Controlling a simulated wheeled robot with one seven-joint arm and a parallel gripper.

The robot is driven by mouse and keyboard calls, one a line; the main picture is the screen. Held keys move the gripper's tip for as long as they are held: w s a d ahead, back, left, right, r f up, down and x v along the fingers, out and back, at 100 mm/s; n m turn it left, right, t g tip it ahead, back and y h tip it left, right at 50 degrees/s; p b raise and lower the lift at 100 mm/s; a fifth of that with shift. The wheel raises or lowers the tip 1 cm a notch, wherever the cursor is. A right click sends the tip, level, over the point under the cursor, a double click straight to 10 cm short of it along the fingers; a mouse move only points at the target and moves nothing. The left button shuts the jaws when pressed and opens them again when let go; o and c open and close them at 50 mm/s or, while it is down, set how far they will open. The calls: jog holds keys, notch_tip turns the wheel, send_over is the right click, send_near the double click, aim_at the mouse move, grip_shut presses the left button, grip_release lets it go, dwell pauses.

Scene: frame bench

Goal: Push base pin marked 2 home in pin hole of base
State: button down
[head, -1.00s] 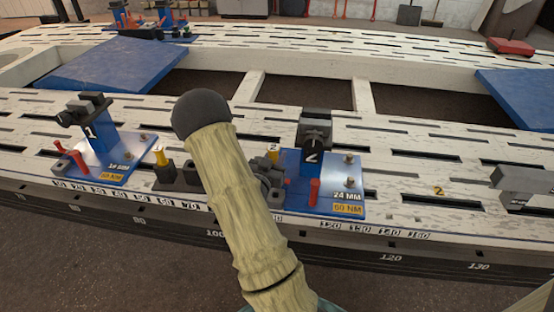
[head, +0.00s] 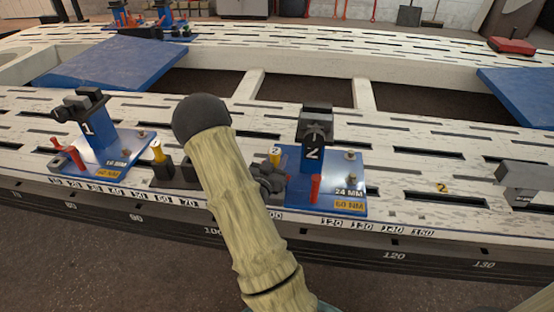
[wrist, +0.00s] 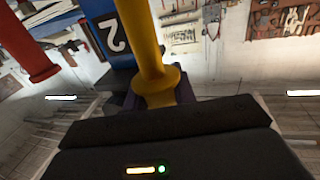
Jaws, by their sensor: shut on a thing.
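The yellow base pin marked 2 (head: 274,156) stands upright at the left edge of the blue base 2 (head: 340,175). My dark gripper (head: 268,182) is shut on this pin, low beside the base. In the wrist view the yellow pin (wrist: 148,45) shows a round collar close to the gripper's dark body (wrist: 170,135). The base's blue post with its number 2 (wrist: 112,32) is just beside the pin. The pin's lower end and the pin hole are hidden, so I cannot tell how deep the pin sits.
Another blue base marked 1 (head: 105,150) and a yellow pin (head: 157,151) stand left. The slotted white bench (head: 405,170) is mostly clear to the right.

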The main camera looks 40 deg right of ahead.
jog(key=shift+f+b, duration=0.7)
jog(key=shift+f, duration=0.4)
jog(key=shift+f+b, duration=3.25)
jog(key=shift+f, duration=0.75)
dwell(1.2)
jog(key=c, duration=1.1)
grip_release()
jog(key=shift+o, duration=0.2)
jog(key=p+v, duration=0.5)
jog(key=v, duration=1.2)
jog(key=shift+a, duration=0.2)
